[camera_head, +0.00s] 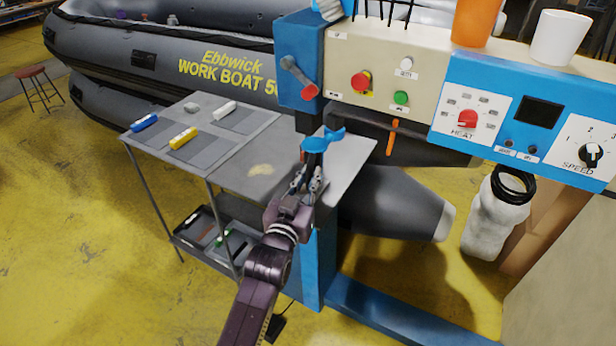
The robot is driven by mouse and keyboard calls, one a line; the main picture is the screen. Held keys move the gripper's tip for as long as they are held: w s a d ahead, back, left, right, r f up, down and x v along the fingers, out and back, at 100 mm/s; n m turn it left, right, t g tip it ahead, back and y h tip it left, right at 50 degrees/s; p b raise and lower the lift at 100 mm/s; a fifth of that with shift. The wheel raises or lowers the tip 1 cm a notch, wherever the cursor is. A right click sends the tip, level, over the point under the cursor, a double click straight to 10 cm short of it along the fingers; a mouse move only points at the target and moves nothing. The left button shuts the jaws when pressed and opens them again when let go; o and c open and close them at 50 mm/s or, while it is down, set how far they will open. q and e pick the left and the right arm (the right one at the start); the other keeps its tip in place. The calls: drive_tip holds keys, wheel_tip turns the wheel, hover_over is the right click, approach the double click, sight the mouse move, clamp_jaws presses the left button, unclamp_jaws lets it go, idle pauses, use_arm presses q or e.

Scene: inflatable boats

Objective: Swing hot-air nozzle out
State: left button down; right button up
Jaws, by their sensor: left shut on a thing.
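My left gripper (313,165) reaches up from the bottom of the head view, over the grey metal plate beside the machine. It is shut on a blue handle-like part (320,142), whose blue top sticks out above the fingers. This looks like the handle of the hot-air nozzle. The nozzle itself is mostly hidden by the gripper and the machine head, so I cannot tell its angle. The machine's blue and cream front (385,70) stands just above and behind. My right gripper is not in view.
A red-tipped lever (300,78) sits on the blue housing, above the gripper. A side table (205,112) with blue, yellow and white pieces stands left. The control panel has a red heat knob (467,119) and a black speed knob (591,153). A grey inflatable boat (180,50) lies behind.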

use_arm(q)
drive_tip(key=c, duration=2.2)
unclamp_jaws()
drive_tip(key=v, duration=1.2)
